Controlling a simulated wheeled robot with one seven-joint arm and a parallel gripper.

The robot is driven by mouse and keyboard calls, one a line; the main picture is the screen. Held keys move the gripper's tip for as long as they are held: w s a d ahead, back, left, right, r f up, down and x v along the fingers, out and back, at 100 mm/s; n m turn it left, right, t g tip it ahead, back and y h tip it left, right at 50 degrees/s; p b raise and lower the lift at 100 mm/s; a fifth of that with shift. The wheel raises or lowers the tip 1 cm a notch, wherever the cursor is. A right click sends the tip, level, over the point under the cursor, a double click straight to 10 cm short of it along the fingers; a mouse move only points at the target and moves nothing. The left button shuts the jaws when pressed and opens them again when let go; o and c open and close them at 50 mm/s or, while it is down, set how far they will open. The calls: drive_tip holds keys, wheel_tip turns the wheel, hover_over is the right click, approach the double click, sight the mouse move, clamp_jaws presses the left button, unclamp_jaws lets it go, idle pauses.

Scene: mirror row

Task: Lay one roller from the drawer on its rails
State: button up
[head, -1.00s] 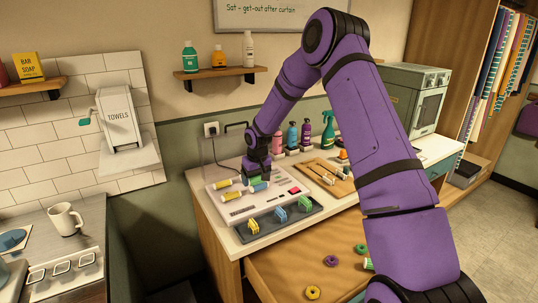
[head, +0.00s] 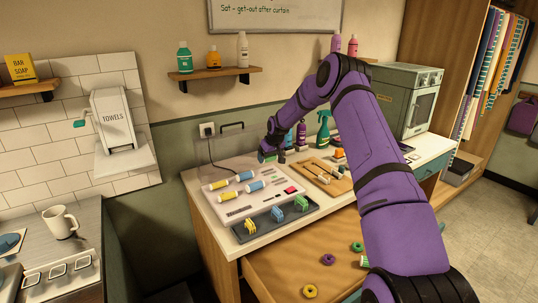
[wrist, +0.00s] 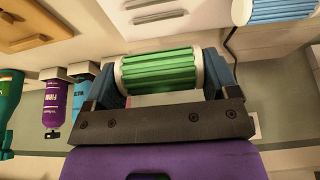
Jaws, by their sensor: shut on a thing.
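My gripper (head: 270,158) is shut on a green ribbed roller with pale end caps. The roller (wrist: 160,69) lies crosswise between the two fingers in the wrist view. In the head view my gripper is above the back of the counter, behind the pale roller unit (head: 232,211). Yellow rollers (head: 227,196) and blue rollers (head: 255,186) lie in rows on that unit. One blue roller also shows at the top right of the wrist view (wrist: 284,10). The open wooden drawer (head: 285,268) is below the counter, partly hidden by my arm.
A dark tray (head: 262,232) with yellow, blue and green clips lies in front of the unit. A wooden tray (head: 318,181) lies to its right. Bottles, including a green spray bottle (head: 322,130), stand near my gripper. Coloured rings (head: 310,291) lie in the drawer.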

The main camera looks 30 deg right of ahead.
sight(268, 170)
drive_tip(key=shift+f, duration=2.35)
drive_tip(key=shift+f, duration=0.2)
drive_tip(key=o, duration=0.8)
drive_tip(key=shift+r, duration=0.15)
drive_tip(key=shift+r, duration=3.35)
